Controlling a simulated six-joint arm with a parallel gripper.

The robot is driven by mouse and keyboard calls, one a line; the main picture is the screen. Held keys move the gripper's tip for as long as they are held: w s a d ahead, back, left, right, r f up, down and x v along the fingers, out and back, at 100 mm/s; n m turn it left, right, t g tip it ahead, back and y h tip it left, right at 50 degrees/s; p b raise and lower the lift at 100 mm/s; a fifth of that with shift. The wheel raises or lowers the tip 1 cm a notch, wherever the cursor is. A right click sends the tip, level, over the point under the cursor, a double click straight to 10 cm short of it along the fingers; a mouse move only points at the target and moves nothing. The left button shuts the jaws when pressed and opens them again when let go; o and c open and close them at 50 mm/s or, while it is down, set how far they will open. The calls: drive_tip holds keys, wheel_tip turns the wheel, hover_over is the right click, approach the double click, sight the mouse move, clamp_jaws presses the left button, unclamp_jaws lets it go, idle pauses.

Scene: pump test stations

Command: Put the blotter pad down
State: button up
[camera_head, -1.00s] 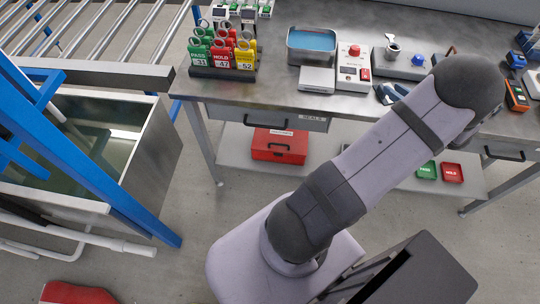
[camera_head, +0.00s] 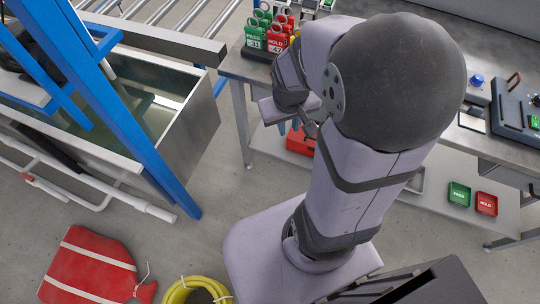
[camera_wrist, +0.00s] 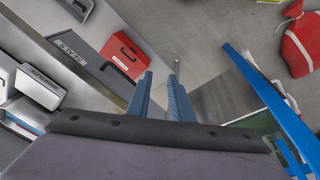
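I cannot make out a blotter pad in either current view. My gripper (camera_wrist: 161,75) shows in the wrist view with its two blue fingers apart. I see nothing held between them, only the floor and bench parts beyond. In the head view the gripper (camera_head: 291,125) is partly hidden by my arm, near the left front end of the bench (camera_head: 236,68). My arm covers much of the bench top in the head view.
A red case (camera_wrist: 124,54) is on the lower shelf, beside the drawer front. A tag rack (camera_head: 262,50) stands at the bench's left end. A steel tank (camera_head: 200,115) with a blue post (camera_head: 150,150) is to the left. Green (camera_head: 459,194) and red (camera_head: 486,203) trays are on the shelf.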

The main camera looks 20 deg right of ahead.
drive_tip(key=s+a+n+g+y, duration=0.1)
drive_tip(key=s+a+g, duration=0.1)
drive_tip(key=s+a, duration=0.4)
drive_tip(key=shift+s+a+y, duration=0.3)
drive_tip(key=shift+s+a, duration=0.05)
drive_tip(key=shift+a, duration=0.75)
wheel_tip(320, 180, up, 6)
drive_tip(key=p, duration=0.6)
drive_tip(key=shift+r, duration=0.1)
